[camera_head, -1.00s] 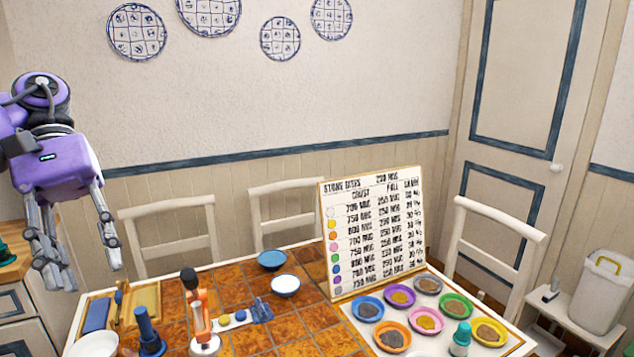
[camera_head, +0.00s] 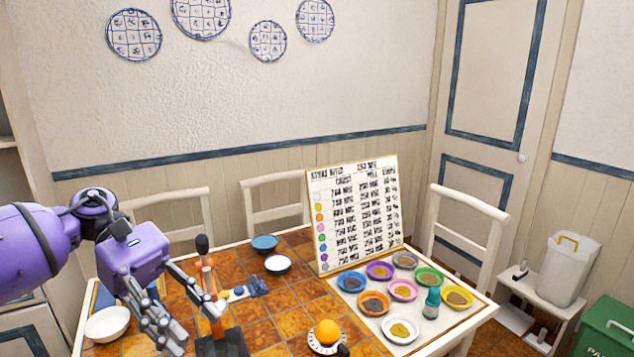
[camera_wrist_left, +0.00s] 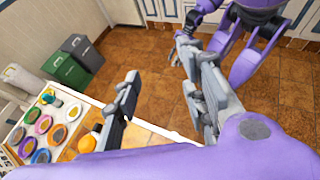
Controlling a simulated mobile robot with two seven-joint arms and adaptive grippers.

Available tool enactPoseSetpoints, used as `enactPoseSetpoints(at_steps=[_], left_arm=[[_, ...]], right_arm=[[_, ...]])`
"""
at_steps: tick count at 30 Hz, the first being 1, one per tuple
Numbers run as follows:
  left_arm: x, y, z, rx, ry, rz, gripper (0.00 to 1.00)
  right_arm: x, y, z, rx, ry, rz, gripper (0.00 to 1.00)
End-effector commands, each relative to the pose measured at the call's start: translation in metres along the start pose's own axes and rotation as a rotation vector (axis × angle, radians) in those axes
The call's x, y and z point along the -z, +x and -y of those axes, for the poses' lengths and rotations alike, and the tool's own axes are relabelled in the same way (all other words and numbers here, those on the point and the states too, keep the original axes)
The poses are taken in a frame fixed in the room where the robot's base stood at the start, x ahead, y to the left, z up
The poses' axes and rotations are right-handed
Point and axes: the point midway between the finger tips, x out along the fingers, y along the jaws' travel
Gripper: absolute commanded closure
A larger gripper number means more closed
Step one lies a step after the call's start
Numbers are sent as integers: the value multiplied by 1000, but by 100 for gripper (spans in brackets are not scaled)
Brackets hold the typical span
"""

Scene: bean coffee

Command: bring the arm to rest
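My left gripper (camera_head: 192,322) reaches in from the left over the front left part of the tiled table (camera_head: 290,300). Its fingers are spread with nothing between them. The left wrist view also shows this gripper (camera_wrist_left: 165,95) with its two fingers wide apart and empty. Purple parts of my own body (camera_wrist_left: 265,45) show at the top of that view. A small grey end of a limb there is too partly hidden to tell its state. My right arm does not show in the head view.
Several coloured dishes (camera_head: 403,290) and a chart board (camera_head: 355,215) are at the right.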

Motion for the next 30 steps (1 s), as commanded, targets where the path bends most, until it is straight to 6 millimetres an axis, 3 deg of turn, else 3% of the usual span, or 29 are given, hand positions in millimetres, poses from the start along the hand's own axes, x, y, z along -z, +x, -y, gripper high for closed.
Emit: enactPoseSetpoints(at_steps=[1, 6, 10, 14, 17, 20, 24, 25, 27, 30], left_arm=[[5, 25, -8, -31, -72, 87, 61], [18, 96, -44, -192, -441, 452, 61], [36, 129, -65, -306, -796, 774, 61], [73, 145, -73, -399, -1184, 1121, 61], [116, 153, -66, -456, -1490, 1407, 61], [168, 164, -42, -500, -1791, 1716, 61], [246, 191, 22, -534, -2172, 2194, 61], [260, 198, 38, 502, 2088, -2144, 61], [288, 218, 78, 428, 1876, -2007, 61], [314, 246, 132, 347, 1618, -1849, 61]], right_arm=[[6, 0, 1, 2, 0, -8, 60], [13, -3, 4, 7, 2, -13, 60], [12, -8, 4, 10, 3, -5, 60], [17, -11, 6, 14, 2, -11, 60], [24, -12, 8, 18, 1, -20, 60], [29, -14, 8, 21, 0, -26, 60], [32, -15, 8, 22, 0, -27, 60], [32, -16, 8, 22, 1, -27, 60], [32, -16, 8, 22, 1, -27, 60], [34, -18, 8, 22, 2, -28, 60]])
